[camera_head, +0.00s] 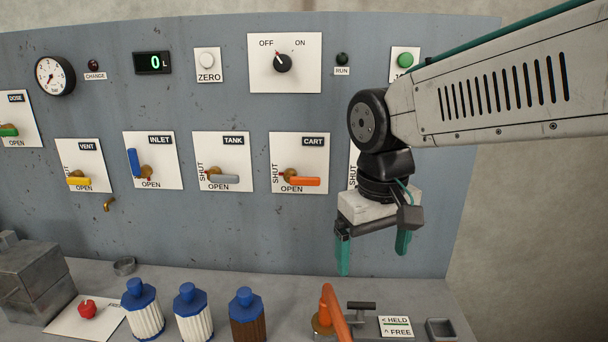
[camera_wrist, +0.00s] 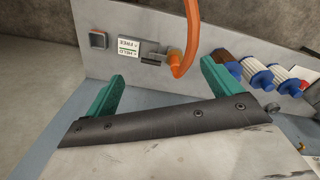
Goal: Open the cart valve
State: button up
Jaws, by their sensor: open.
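The cart valve's plate (camera_head: 300,145) is on the grey panel, right of the TANK valve. Its orange lever (camera_head: 305,181) lies level, pointing right from a brass hub, just above the OPEN label. SHUT is written up the plate's left edge. My gripper (camera_head: 373,258) hangs in front of the panel, right of and below the cart valve, clear of its lever. Its teal fingers are apart with nothing between them. In the wrist view my gripper (camera_wrist: 168,78) points over the bench, and the cart valve is not in that view.
My arm partly hides another valve plate (camera_head: 354,165) right of CART. Below stand an orange hose (camera_head: 333,310), a HELD/FREE plate (camera_head: 395,326), a square cup (camera_head: 440,328) and blue-capped bottles (camera_head: 191,310). The INLET (camera_head: 133,162) lever stands upright; the TANK lever (camera_head: 224,179) lies level.

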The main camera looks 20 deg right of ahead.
jog(key=w+a+r+m+t+h, duration=0.1)
jog(key=w+r, duration=0.2)
jog(key=w, duration=0.7)
jog(key=w+a+r+m+t, duration=0.1)
jog(key=w+r, duration=0.1)
jog(key=w, duration=0.8)
jog(key=m+t, duration=0.2)
jog(key=m, duration=0.1)
send_near(305, 177)
jog(key=shift+x, duration=4.25)
jog(key=shift+g, duration=0.3)
jog(key=c, duration=1.4)
